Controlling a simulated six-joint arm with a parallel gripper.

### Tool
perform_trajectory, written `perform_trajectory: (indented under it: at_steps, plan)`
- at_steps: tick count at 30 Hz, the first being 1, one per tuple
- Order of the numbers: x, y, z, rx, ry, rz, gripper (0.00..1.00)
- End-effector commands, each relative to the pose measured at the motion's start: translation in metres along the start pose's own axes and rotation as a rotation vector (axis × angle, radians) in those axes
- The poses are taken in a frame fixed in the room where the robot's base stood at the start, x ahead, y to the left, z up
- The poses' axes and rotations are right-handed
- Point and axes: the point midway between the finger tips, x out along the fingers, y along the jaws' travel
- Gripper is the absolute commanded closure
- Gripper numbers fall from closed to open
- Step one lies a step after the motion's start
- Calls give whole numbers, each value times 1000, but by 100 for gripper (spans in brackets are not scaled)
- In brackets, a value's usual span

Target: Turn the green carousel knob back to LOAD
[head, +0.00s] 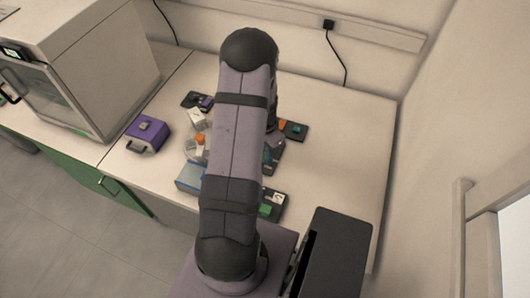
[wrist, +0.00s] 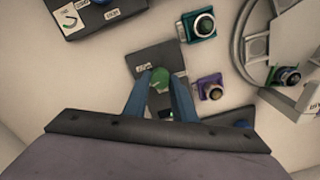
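In the wrist view a round green knob (wrist: 160,78) sits on a dark plate (wrist: 150,58) with a small white label, too small to read. My gripper (wrist: 161,76) has its two blue fingers on either side of this knob, tips down near the plate. Whether the fingers press on the knob or stand just clear cannot be made out. The knob's pointing direction is also unclear. In the head view my arm hides the gripper and this knob.
A dark panel (wrist: 92,16) with white labels and a green arc mark lies at upper left. Teal (wrist: 197,27) and purple (wrist: 211,88) blocks with round tops stand close by on the right. A large grey ring (wrist: 247,45) is farther right. The right worktop (head: 335,150) is clear.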

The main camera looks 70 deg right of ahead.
Motion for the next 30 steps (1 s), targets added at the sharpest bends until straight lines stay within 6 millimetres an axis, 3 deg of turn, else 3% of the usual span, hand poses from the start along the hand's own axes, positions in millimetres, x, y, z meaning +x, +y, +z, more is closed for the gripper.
perform_trajectory:
  at_steps: [14,30]
  plan:
    - [0,0,0,-117,0,0,98]
    - [0,-1,0,-588,0,0,98]
